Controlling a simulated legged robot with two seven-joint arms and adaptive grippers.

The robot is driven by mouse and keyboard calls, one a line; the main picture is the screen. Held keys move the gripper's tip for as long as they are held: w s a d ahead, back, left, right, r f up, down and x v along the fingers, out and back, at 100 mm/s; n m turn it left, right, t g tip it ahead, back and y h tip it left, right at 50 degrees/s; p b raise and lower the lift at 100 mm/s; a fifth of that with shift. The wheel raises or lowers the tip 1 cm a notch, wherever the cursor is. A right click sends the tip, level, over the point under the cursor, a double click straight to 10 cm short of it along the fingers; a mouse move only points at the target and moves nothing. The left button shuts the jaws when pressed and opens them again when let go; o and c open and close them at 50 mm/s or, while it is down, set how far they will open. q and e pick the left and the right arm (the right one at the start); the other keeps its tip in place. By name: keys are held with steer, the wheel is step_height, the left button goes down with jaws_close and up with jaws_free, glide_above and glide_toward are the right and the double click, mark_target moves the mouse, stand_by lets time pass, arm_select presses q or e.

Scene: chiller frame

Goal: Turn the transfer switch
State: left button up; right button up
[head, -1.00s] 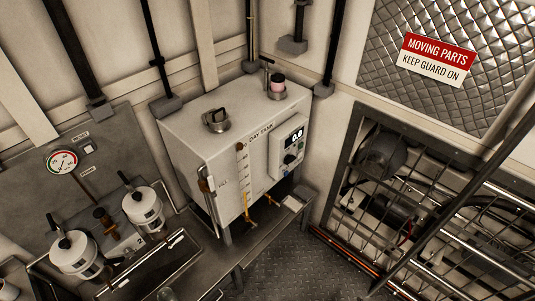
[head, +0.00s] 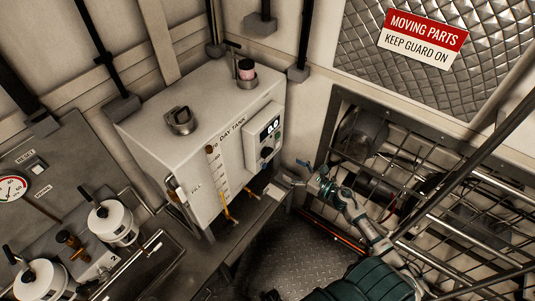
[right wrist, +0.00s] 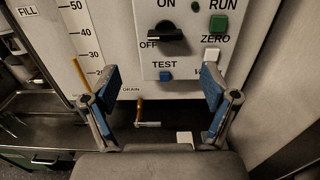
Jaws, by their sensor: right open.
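The transfer switch is a black rotary knob (right wrist: 172,35) on the white control panel (right wrist: 190,58) of the day tank (head: 180,85). Its handle points left, toward the OFF label, with ON above. It also shows small in the head view (head: 267,153), below the lit display. My right gripper (head: 303,172) is open and empty, to the right of the panel and a little lower. In the right wrist view its blue-padded fingers (right wrist: 160,78) are spread wide below the knob, apart from it. My left gripper is not in view.
The panel also has a green RUN button (right wrist: 219,24), a white ZERO button (right wrist: 211,54) and a blue TEST button (right wrist: 166,76). A yellow-handled drain valve (right wrist: 141,112) sits below. A barred guard (head: 430,190) stands at the right. White canisters (head: 112,222) stand at left.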

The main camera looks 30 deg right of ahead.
mark_target(270, 154)
steer(key=x, duration=0.7)
steer(key=d+p+x, duration=0.1)
steer(key=x, duration=0.3)
steer(key=shift+w+f, duration=0.25)
steer(key=shift+w, duration=0.05)
steer(key=shift+a+r, duration=0.1)
steer(key=shift+a, duration=0.2)
steer(key=shift+d, duration=0.2)
steer(key=c, duration=1.1)
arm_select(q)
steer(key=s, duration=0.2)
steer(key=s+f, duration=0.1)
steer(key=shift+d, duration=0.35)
arm_select(e)
steer(key=shift+d, duration=0.15)
steer(key=shift+c, duration=0.2)
